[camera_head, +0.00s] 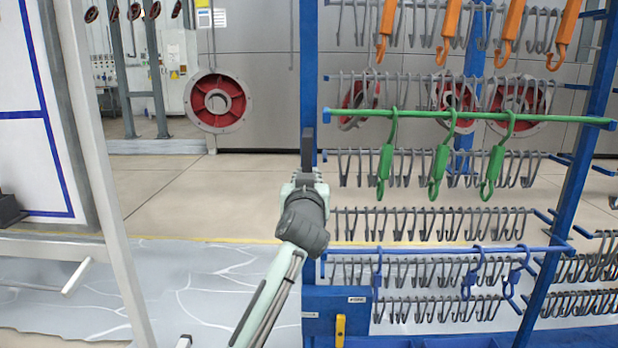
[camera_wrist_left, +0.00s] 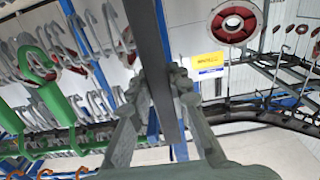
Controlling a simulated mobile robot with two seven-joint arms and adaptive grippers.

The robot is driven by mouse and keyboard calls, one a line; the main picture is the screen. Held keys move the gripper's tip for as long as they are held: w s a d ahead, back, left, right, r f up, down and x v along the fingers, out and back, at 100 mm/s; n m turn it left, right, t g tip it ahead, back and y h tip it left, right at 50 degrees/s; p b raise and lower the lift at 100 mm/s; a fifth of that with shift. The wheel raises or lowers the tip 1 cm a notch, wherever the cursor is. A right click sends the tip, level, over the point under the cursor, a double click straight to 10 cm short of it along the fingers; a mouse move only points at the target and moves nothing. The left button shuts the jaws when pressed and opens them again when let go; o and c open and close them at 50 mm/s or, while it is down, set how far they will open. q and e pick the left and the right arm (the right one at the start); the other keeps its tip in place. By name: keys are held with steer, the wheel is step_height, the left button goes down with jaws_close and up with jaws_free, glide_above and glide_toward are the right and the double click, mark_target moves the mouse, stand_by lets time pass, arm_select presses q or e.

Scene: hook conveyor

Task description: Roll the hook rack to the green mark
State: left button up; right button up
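The hook rack has blue posts (camera_head: 309,60) and many rows of grey hooks, with orange, green and blue hooks hung on it. It stands upright in the centre and right of the head view. My left gripper (camera_head: 307,174) is at its left post, about mid-height. In the left wrist view, the gripper's fingers (camera_wrist_left: 166,88) close from both sides on a dark upright bar (camera_wrist_left: 150,35), which looks like the rack's handle. The dark bar also shows above the gripper in the head view. My right gripper is out of view. I see no green mark on the floor.
A pale frame post (camera_head: 105,180) stands at the left. A grey sheet (camera_head: 200,285) with white lines lies on the floor, with a yellow line behind it. Bare floor (camera_head: 170,190) is open left of the rack. Red-centred discs (camera_head: 217,102) hang behind.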

arm_select(q)
steer(key=o, duration=0.5)
steer(key=shift+d, duration=0.15)
steer(key=shift+c, duration=0.2)
steer(key=s, duration=0.7)
steer(key=shift+s, duration=0.25)
